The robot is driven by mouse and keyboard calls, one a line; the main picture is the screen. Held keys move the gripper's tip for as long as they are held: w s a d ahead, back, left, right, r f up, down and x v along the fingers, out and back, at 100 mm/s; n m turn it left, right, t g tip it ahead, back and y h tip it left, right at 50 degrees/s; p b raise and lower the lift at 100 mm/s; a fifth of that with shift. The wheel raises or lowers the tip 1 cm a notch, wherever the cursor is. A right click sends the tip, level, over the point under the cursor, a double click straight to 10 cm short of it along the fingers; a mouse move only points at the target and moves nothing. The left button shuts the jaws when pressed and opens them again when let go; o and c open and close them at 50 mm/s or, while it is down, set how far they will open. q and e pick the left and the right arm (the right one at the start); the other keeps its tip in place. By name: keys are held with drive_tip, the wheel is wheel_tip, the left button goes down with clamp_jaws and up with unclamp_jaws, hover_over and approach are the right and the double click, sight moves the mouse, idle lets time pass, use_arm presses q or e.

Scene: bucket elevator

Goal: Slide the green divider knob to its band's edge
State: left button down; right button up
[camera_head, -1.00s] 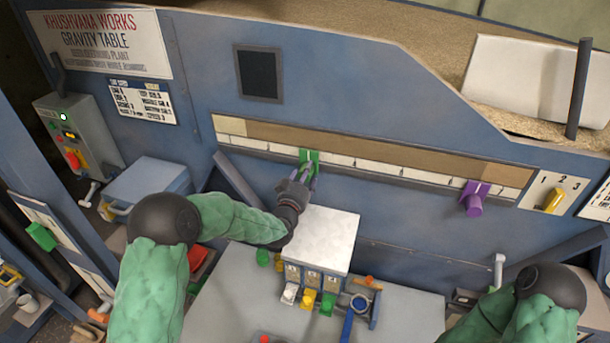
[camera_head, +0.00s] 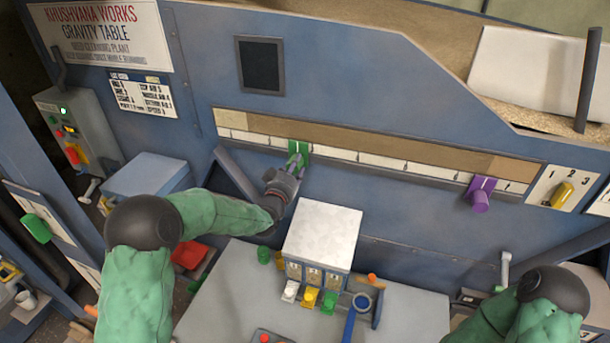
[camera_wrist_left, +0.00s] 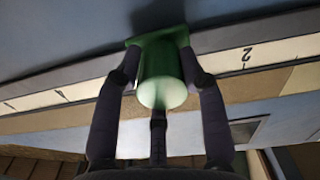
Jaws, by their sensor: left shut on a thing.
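The green divider knob (camera_head: 299,148) sits on the rail below the long scale on the blue machine panel, left of the scale's middle. My left gripper (camera_head: 294,164) is shut on it from the front. In the left wrist view the round green knob (camera_wrist_left: 162,85) stands between the dark fingers, with a green plate behind it. A "2" on the white scale (camera_wrist_left: 262,54) shows to its right in that view. My right gripper is out of view.
A purple knob (camera_head: 480,194) sits far right on the same rail, and the rail between is clear. A dark slanted bar (camera_head: 235,174) lies left of the gripper. A yellow selector (camera_head: 562,194) is at right.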

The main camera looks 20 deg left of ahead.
use_arm(q)
drive_tip(key=a+b, duration=0.1)
drive_tip(key=a, duration=0.1)
drive_tip(key=a+f+b, duration=0.1)
drive_tip(key=a+b, duration=0.1)
drive_tip(key=a, duration=0.1)
drive_tip(key=a+b, duration=0.1)
drive_tip(key=a, duration=0.2)
drive_tip(key=shift+a+f+b, duration=0.15)
drive_tip(key=shift+b, duration=0.15)
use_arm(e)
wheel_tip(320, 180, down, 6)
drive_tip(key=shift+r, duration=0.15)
use_arm(q)
drive_tip(key=a, duration=0.4)
drive_tip(key=a+b, duration=0.1)
drive_tip(key=a, duration=0.3)
drive_tip(key=shift+w+a, duration=0.2)
drive_tip(key=shift+a, duration=0.05)
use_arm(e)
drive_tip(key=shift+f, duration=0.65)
use_arm(q)
drive_tip(key=c, duration=0.7)
unclamp_jaws()
drive_tip(key=shift+c, duration=0.2)
drive_tip(key=shift+a+r, duration=0.1)
drive_tip(key=shift+r, duration=0.1)
drive_tip(key=shift+r, duration=0.2)
drive_tip(key=s, duration=1.2)
drive_tip(key=shift+a, duration=0.2)
